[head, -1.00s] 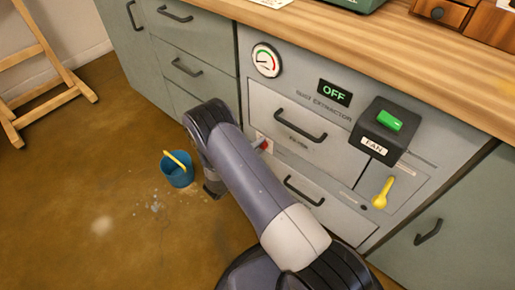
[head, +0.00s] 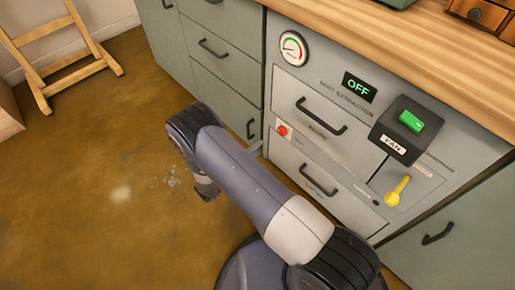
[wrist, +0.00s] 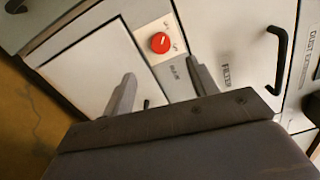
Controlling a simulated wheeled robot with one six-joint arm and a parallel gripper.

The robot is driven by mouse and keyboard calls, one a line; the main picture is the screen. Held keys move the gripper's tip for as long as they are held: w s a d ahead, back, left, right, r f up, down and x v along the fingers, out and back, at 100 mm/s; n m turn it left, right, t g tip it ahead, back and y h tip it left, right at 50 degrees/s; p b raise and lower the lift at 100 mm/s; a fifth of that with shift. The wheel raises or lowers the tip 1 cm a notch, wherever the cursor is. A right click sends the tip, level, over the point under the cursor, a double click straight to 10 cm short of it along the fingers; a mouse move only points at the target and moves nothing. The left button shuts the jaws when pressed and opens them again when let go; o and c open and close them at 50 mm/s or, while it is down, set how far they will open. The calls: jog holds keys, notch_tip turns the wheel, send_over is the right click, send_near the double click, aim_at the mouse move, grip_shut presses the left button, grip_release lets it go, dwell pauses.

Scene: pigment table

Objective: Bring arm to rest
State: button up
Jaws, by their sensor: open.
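My arm reaches forward and left across the head view, in front of the dust extractor cabinet (head: 345,170). In the wrist view my gripper (wrist: 161,84) has its two fingers spread apart, with nothing between them. The fingers face the cabinet front, below a red knob (wrist: 160,42) on a white plate. The red knob also shows in the head view (head: 282,130), just right of the arm. In the head view the gripper is mostly hidden behind my own arm.
The cabinet carries a gauge (head: 293,48), a sign (head: 359,87) reading OFF, a fan switch box (head: 408,127) with a green switch, and a yellow lever (head: 397,190). Drawer handles (head: 320,117) stick out near the arm. A wooden stand (head: 62,60) is at the upper left. The left floor is open.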

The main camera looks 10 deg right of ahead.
aim_at(279, 132)
jog(key=b+x, duration=0.2)
jog(key=x, duration=0.9)
jog(key=shift+s+a, duration=0.1)
jog(key=shift+a, duration=0.05)
